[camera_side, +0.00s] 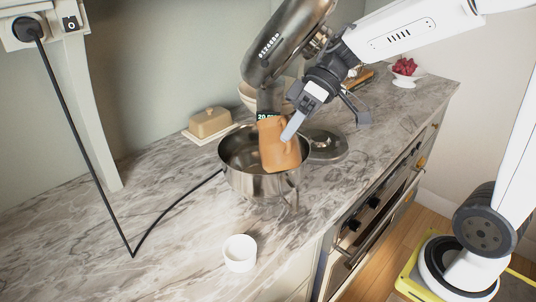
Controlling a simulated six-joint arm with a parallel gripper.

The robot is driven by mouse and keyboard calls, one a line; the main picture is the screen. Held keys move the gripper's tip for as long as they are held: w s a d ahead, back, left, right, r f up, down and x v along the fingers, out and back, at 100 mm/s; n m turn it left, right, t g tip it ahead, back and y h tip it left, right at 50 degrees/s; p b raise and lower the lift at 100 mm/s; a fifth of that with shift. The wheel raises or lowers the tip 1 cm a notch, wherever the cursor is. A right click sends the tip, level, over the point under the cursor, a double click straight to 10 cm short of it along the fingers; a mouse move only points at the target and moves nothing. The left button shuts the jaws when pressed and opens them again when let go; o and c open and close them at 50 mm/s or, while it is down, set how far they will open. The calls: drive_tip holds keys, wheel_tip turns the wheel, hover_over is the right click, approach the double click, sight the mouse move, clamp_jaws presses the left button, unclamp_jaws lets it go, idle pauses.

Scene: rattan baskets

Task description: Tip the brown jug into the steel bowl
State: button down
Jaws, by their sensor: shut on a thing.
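The brown jug (277,148) is an orange-brown vessel, held over the right part of the steel bowl (258,185). It looks tilted, and its lower end overlaps the bowl's rim in the picture. My gripper (290,128) comes from the upper right and is shut on the jug. The steel bowl stands on the counter under the head of a grey stand mixer (283,45). The jug hides part of the bowl's inside, and I cannot tell what is in it.
The mixer head is close behind my gripper. A butter dish (210,123) stands behind left, and a white cup (239,253) in front. A black cable (85,150) crosses the marble counter (120,235). A bowl of red fruit (405,70) stands far right. The front left counter is clear.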

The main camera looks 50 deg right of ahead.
drive_tip(key=shift+s+a+f+n+t+h, duration=0.3)
drive_tip(key=shift+s+f+n+t+h, duration=0.1)
drive_tip(key=shift+s+t, duration=0.15)
drive_tip(key=shift+s+a+f+n+t+h, duration=0.3)
drive_tip(key=shift+s+f+t, duration=0.1)
drive_tip(key=shift+s+t, duration=0.1)
drive_tip(key=shift+w+d+f+n+t+h, duration=0.1)
drive_tip(key=shift+w+f+n+t+h, duration=0.05)
drive_tip(key=shift+f+n+t+h, duration=1.15)
drive_tip(key=shift+f+m+t, duration=0.1)
drive_tip(key=shift+m+t, duration=0.2)
drive_tip(key=shift+t, duration=0.05)
